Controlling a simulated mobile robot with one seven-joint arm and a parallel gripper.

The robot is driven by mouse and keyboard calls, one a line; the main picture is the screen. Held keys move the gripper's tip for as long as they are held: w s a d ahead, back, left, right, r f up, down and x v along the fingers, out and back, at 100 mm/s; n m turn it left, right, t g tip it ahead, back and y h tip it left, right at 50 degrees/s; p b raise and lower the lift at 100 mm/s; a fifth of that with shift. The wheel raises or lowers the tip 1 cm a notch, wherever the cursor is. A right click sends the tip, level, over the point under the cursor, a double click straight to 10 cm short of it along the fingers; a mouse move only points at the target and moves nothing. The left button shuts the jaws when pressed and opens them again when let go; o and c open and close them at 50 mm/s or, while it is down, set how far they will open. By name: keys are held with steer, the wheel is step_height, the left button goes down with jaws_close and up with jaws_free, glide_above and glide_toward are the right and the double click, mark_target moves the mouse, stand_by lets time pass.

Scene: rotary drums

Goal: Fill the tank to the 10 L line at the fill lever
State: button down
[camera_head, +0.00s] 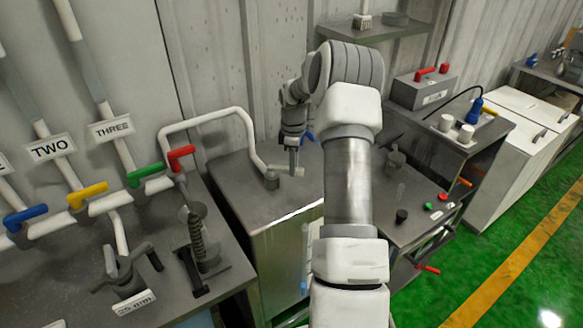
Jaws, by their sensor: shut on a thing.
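The metal tank (240,203) stands in the middle, with a flat steel top and a lit front face. A pale pipe (245,130) bends down into a fitting (271,181) on its top. A short pale lever, which I take for the fill lever (299,172), lies beside that fitting. My gripper (293,168) points down at it and is shut on it; the exact grip is small and partly hidden. A narrow upright strip, perhaps a level gauge (304,287), shows blue low on the tank front beside my arm. The 10 L line cannot be made out.
A bench at left carries pipes with blue (25,217), yellow (88,195), green (145,174) and red (181,157) handles. A steel cart (405,228) with buttons stands right of my arm. Green floor is open at far right.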

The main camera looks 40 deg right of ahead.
steer(key=shift+w+d+n, duration=0.3)
steer(key=shift+w+n, duration=0.15)
steer(key=shift+n, duration=0.35)
steer(key=shift+w+d+n, duration=0.25)
steer(key=shift+w+n, duration=0.15)
steer(key=shift+n, duration=0.4)
steer(key=c, duration=0.7)
jaws_free()
steer(key=shift+r, duration=0.15)
step_height(320, 180, up, 17)
steer(key=shift+r, duration=0.1)
